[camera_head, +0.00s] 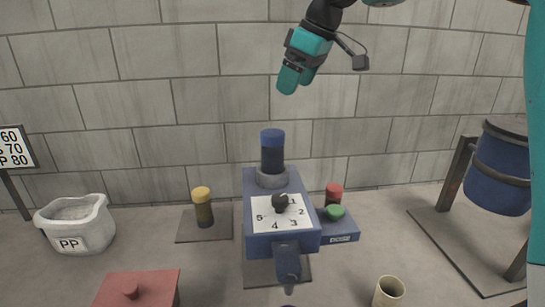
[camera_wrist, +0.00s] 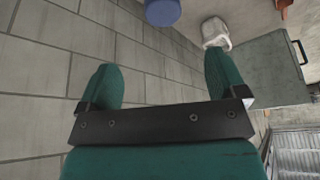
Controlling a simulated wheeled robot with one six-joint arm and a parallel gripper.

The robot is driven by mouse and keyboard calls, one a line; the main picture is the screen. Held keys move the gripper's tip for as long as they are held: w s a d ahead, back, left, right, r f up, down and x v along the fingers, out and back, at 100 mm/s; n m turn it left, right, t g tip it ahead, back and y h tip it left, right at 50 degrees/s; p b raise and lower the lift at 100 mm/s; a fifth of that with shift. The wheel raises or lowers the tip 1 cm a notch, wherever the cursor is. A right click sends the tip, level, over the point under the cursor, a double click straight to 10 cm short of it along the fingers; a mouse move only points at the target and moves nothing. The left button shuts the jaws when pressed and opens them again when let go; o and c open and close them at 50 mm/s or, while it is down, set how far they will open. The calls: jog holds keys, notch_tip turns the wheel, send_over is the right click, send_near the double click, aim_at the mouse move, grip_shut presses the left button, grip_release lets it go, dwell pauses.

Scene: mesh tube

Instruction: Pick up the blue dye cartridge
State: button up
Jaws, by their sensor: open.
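The blue dye cartridge (camera_head: 272,152), a dark cylinder with a blue cap, stands upright in a grey ring on top of the blue machine (camera_head: 254,187). My gripper (camera_head: 297,78), with teal fingers, is above it and slightly right in the head view, clearly apart from it. In the wrist view the two fingers of my gripper (camera_wrist: 160,82) are spread, with nothing between them. A blue round shape (camera_wrist: 162,12) at the top edge there looks like the cartridge's cap, partly cut off.
A yellow-capped cartridge (camera_head: 203,208) stands left of the machine. A dial (camera_head: 281,214) faces front. A PP bin (camera_head: 77,225) and a blue barrel (camera_head: 498,170) stand farther out. The block wall (camera_head: 180,100) is behind.

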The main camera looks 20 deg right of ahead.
aim_at(271, 132)
jog(key=x, duration=1)
jog(key=shift+a+f, duration=0.1)
jog(key=shift+f, duration=0.1)
jog(key=shift+a+p+x, duration=0.1)
jog(key=shift+p+x, duration=0.35)
jog(key=shift+x, duration=0.85)
jog(key=shift+a+p+x, duration=0.15)
jog(key=shift+p+x, duration=0.3)
jog(key=shift+x, duration=0.85)
jog(key=shift+c, duration=0.2)
jog(key=shift+r, duration=0.1)
jog(key=c, duration=1.1)
